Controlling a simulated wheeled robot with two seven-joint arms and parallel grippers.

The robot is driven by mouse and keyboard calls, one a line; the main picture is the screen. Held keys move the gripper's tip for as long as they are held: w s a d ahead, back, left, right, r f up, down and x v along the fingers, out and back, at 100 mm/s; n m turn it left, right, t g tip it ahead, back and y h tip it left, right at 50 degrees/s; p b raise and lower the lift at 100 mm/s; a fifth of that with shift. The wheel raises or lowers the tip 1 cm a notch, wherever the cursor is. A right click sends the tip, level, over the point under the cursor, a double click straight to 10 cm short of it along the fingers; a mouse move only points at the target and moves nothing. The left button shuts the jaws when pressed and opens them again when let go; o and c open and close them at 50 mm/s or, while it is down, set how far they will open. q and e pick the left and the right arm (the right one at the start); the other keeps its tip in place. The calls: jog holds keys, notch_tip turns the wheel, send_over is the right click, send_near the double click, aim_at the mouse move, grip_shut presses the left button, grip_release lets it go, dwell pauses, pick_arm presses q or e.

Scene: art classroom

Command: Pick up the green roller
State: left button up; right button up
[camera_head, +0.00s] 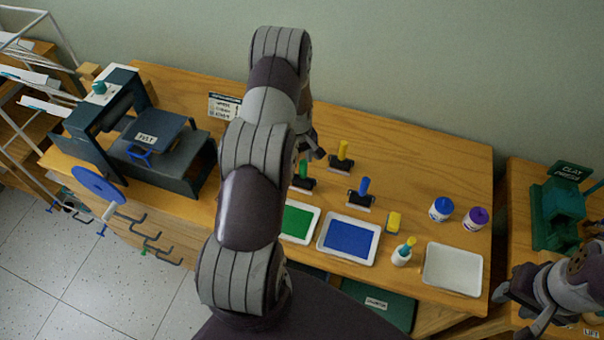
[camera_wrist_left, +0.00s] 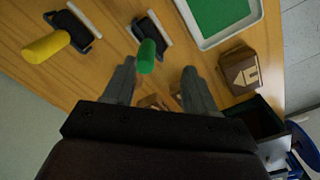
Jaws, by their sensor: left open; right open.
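The green roller (camera_head: 303,172) stands on the wooden table behind the green tray, its green handle pointing up, partly hidden by my left arm in the head view. In the left wrist view the green roller's handle (camera_wrist_left: 148,58) shows between my fingertips in the picture, nearer the left finger; its dark head lies just beyond. My left gripper (camera_wrist_left: 158,72) is open and empty; whether it touches the handle I cannot tell. In the head view the gripper (camera_head: 316,150) is mostly hidden behind the arm. My right gripper (camera_head: 522,309) is open, at the lower right.
A yellow roller (camera_head: 342,152) and a blue roller (camera_head: 363,188) stand close by. The green tray (camera_head: 314,212), blue tray (camera_head: 322,245) and white tray (camera_head: 428,268) line the front. A dark press (camera_head: 185,165) stands left. A carved block (camera_wrist_left: 243,73) lies near the gripper.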

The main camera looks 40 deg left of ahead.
aim_at(303, 165)
pick_arm(q)
jog(key=shift+w+d+f+p, duration=0.15)
jog(key=shift+w+f, duration=0.1)
jog(key=shift+f, duration=0.3)
jog(key=shift+w+d+f+p, duration=0.15)
jog(key=shift+w+f, duration=0.05)
jog(key=shift+f, duration=0.3)
notch_tip(303, 165, down, 2)
jog(key=shift+w+d+f+p, duration=0.15)
jog(key=shift+f+p, duration=0.1)
jog(key=shift+p, duration=0.7)
jog(key=f, duration=0.2)
jog(key=shift+w+a+f, duration=0.35)
jog(key=shift+w+f, duration=0.1)
jog(key=shift+w, duration=0.05)
jog(key=shift+d, duration=0.1)
jog(key=shift+c, duration=1.3)
jog(key=shift+r, duration=0.25)
jog(key=c, duration=0.5)
grip_shut()
pick_arm(e)
jog(key=r, duration=0.1)
jog(key=w+r, duration=0.1)
jog(key=r, duration=0.1)
jog(key=shift+w, duration=0.15)
